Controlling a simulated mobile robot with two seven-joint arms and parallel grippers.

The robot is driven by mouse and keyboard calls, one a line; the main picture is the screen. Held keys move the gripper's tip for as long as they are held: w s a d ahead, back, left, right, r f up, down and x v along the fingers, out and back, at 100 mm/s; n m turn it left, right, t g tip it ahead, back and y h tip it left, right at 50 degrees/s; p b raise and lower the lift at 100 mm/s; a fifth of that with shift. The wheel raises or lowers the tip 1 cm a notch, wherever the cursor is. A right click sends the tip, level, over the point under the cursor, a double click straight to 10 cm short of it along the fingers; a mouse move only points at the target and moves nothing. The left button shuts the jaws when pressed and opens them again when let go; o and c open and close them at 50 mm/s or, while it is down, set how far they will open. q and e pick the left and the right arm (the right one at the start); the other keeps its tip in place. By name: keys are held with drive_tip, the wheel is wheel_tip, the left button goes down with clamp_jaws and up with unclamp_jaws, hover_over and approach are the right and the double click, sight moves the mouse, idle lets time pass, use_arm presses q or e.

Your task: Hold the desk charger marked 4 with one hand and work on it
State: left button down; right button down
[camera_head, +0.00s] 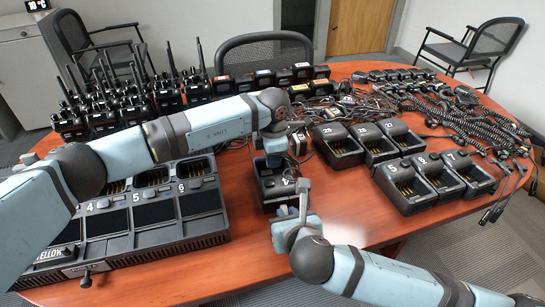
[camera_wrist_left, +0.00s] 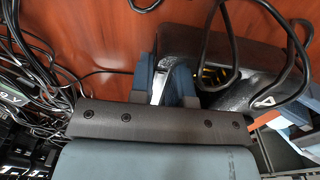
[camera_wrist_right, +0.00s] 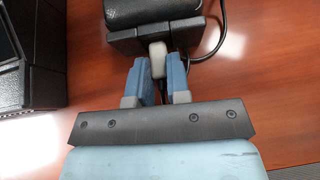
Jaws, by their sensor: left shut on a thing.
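The desk charger marked 4 (camera_head: 271,188) is a black box on the table's front middle; its number and slot also show in the left wrist view (camera_wrist_left: 252,78). My left gripper (camera_wrist_left: 170,85) is shut on the charger's edge, coming from above; in the head view my left wrist hides the grip. My right gripper (camera_wrist_right: 158,82) is at the charger's front side, with its fingers apart around a small pale grey piece (camera_wrist_right: 158,60). The piece also stands up beside the fingers in the head view (camera_head: 303,187). I cannot tell whether the fingers press on it.
A black multi-bay charger (camera_head: 155,225) stands on the left, close to the charger. Single chargers (camera_head: 415,185) stand to the right. Radios (camera_head: 105,100) stand at the back left, and coiled cords (camera_head: 460,110) lie at the right. A black cable (camera_wrist_right: 222,35) runs by the charger.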

drive_tip(key=shift+s+d, duration=0.15)
drive_tip(key=shift+s, duration=0.55)
drive_tip(key=shift+s+d, duration=0.15)
drive_tip(key=shift+s, duration=0.5)
idle(1.0)
drive_tip(key=shift+s+d+f, duration=0.1)
drive_tip(key=shift+s+d, duration=0.1)
drive_tip(key=shift+s, duration=0.6)
drive_tip(key=shift+s+d, duration=0.2)
drive_tip(key=shift+s, duration=0.6)
drive_tip(key=shift+g+h, duration=0.4)
drive_tip(key=shift+g, duration=0.4)
drive_tip(key=w+d, duration=0.1)
drive_tip(key=w+d+r, duration=0.1)
drive_tip(key=w+d, duration=0.1)
drive_tip(key=w+d+r, duration=0.1)
drive_tip(key=w+d, duration=0.1)
drive_tip(key=shift+d+r, duration=0.1)
drive_tip(key=shift+d, duration=0.05)
drive_tip(key=w+d+r, duration=0.1)
drive_tip(key=w+d+r+g, duration=0.1)
drive_tip(key=d+r, duration=0.1)
drive_tip(key=w+d+r+n+g, duration=0.1)
drive_tip(key=d, duration=0.1)
drive_tip(key=shift+w+r+y, duration=0.25)
drive_tip(key=shift+r+y, duration=0.05)
drive_tip(key=shift+d+r, duration=0.3)
drive_tip(key=shift+r, duration=0.05)
drive_tip(key=shift+f, duration=3.55)
